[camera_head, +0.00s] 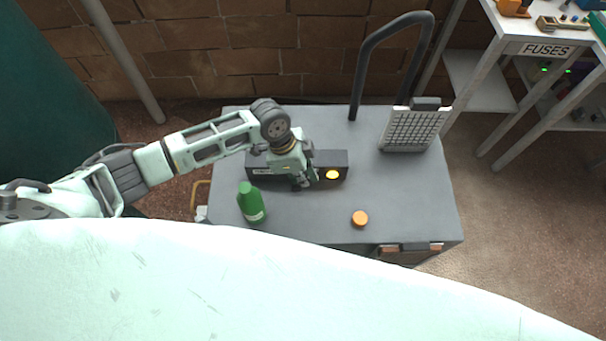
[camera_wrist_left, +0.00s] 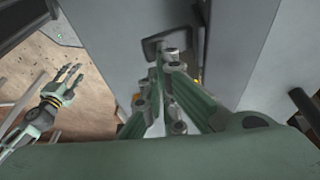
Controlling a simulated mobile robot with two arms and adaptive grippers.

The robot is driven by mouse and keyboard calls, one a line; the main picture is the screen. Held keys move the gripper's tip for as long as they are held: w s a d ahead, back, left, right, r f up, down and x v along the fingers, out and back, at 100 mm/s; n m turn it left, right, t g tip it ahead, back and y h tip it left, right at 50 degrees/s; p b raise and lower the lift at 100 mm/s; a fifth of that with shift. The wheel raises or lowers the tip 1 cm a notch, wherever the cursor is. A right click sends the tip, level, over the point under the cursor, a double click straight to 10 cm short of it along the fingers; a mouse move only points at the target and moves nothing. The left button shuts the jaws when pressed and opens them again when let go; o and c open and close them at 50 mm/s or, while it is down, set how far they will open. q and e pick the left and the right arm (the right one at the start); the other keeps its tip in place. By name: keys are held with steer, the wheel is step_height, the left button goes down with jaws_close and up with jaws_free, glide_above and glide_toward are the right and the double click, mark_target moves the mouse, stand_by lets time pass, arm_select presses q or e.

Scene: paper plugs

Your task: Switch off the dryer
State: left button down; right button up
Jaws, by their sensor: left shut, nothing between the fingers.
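A dark control box (camera_head: 264,168) with a small label and a glowing yellow round button (camera_head: 332,175) lies on a grey cabinet (camera_head: 400,205). I cannot tell for sure which part is the dryer. My left gripper (camera_head: 306,182) is over the box's middle, just left of the yellow button, and hides part of the box. In the left wrist view its fingers (camera_wrist_left: 170,90) are shut and empty, close to a dark rounded-square part (camera_wrist_left: 157,48) on a grey surface. Whether they touch it is unclear. My right gripper (camera_wrist_left: 66,82) shows there at the left, fingers spread and empty.
A green bottle (camera_head: 250,202) stands at the cabinet's front left, and an orange cap (camera_head: 360,217) lies at the front. A light grille panel (camera_head: 411,129) and a thick black curved pipe (camera_head: 364,70) stand at the back right. A "FUSES" shelf (camera_head: 545,50) is farther right.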

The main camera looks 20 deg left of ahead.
arm_select(q)
steer(key=shift+s+d+f+t+p, duration=0.1)
steer(key=shift+s+f+t+p, duration=0.05)
steer(key=shift+s+t+p, duration=0.2)
steer(key=shift+s+d+f+p, duration=0.2)
steer(key=shift+s+f+p, duration=0.3)
steer(key=shift+s+f, duration=0.25)
steer(key=shift+s+d+f, duration=0.1)
steer(key=shift+s+f, duration=0.15)
steer(key=shift+f, duration=0.6)
steer(key=shift+r, duration=0.25)
steer(key=shift+r+p, duration=0.65)
steer(key=shift+p, duration=0.2)
